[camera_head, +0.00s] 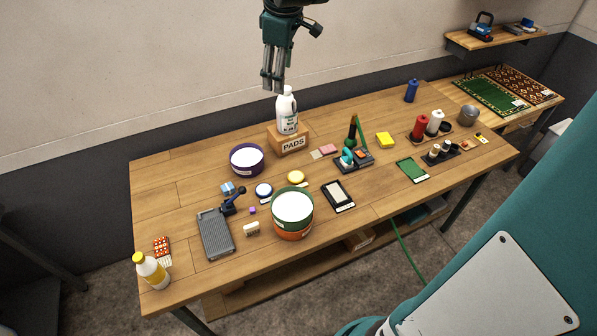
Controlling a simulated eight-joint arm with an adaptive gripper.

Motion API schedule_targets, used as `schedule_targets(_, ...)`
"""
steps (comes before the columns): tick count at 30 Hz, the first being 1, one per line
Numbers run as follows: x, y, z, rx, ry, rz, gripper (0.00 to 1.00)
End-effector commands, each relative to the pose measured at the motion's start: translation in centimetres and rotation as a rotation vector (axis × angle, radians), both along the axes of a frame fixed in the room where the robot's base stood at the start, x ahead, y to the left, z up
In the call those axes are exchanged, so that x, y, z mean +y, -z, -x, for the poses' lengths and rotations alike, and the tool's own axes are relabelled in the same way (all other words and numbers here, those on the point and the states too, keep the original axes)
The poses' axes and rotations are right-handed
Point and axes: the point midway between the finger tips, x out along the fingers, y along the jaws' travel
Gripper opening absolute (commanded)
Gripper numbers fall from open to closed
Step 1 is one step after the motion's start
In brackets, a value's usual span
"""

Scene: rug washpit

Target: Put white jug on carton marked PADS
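My gripper (274,88) hangs fingers-down just above and slightly left of the jug's cap in the picture. Its fingers look parallel with a narrow gap, and nothing shows between them. It appears apart from the jug, though the depth between them is hard to judge.
A purple-rimmed bowl (246,160) stands left of the carton. Pink and beige blocks (327,149) lie to its right. A stacked green and orange tub (292,212) stands in front. A yellow-capped bottle (152,270) is at the near left. The back left tabletop is clear.

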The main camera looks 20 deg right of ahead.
Motion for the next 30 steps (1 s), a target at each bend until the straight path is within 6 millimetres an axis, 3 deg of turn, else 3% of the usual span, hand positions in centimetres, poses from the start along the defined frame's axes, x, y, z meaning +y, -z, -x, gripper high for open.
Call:
schedule_targets(14, 2.9, 0.4, 9.5, -0.102, 0.224, -0.081, 0.58)
schedule_targets(30, 5.4, 3.5, 19.6, -0.211, 0.471, -0.205, 0.58)
